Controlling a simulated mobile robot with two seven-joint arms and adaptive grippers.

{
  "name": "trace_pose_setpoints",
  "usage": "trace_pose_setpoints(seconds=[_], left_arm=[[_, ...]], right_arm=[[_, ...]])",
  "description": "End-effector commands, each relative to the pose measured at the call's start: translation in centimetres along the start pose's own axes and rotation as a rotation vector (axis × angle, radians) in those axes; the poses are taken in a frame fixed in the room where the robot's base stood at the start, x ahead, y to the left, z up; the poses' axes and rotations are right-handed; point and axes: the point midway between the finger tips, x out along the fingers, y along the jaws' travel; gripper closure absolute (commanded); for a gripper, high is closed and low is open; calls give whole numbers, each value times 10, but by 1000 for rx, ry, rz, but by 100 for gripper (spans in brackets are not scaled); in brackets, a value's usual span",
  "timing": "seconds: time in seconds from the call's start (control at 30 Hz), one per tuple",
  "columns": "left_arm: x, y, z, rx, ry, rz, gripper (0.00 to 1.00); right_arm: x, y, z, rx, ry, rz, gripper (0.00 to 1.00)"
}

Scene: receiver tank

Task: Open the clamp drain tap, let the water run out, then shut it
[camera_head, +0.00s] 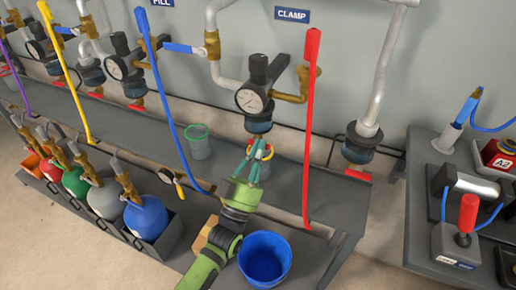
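The CLAMP sign (292,14) is on the wall at top centre. Below it hangs the clamp unit, with a black knob, a round gauge (251,99) and a dark blue bowl (258,126). My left gripper (260,148) reaches up from below, with its teal fingers just under this bowl. The clamp drain tap is hidden or too small to make out behind the fingers. Small red and yellow parts show around the fingertips. I cannot tell whether the fingers are touching or gripping the tap. No running water can be made out. My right gripper is out of view.
A red hose (308,140) hangs right of the clamp unit, a blue hose (166,90) to its left. A green-rimmed container (198,142) stands on the shelf. A blue bucket (265,258) is below. Coloured bottles (146,216) stand left; a dark table (424,200) is right.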

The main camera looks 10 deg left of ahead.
Motion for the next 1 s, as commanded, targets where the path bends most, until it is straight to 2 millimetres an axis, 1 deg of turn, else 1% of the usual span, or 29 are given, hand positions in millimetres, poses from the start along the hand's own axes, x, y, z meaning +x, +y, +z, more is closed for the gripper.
trace_pose_setpoints(seconds=[0.27, 0.67, 0.9, 1.0], left_arm=[[-1, 0, 1, 36, 0, 29, 100], [-2, 1, 3, 109, -2, 89, 100], [-4, 1, 6, 226, -2, 181, 100], [-5, 1, 7, 295, -2, 237, 100]], right_arm=[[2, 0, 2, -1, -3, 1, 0], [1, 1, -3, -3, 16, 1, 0], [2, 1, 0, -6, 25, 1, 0], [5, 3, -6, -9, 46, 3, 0]])
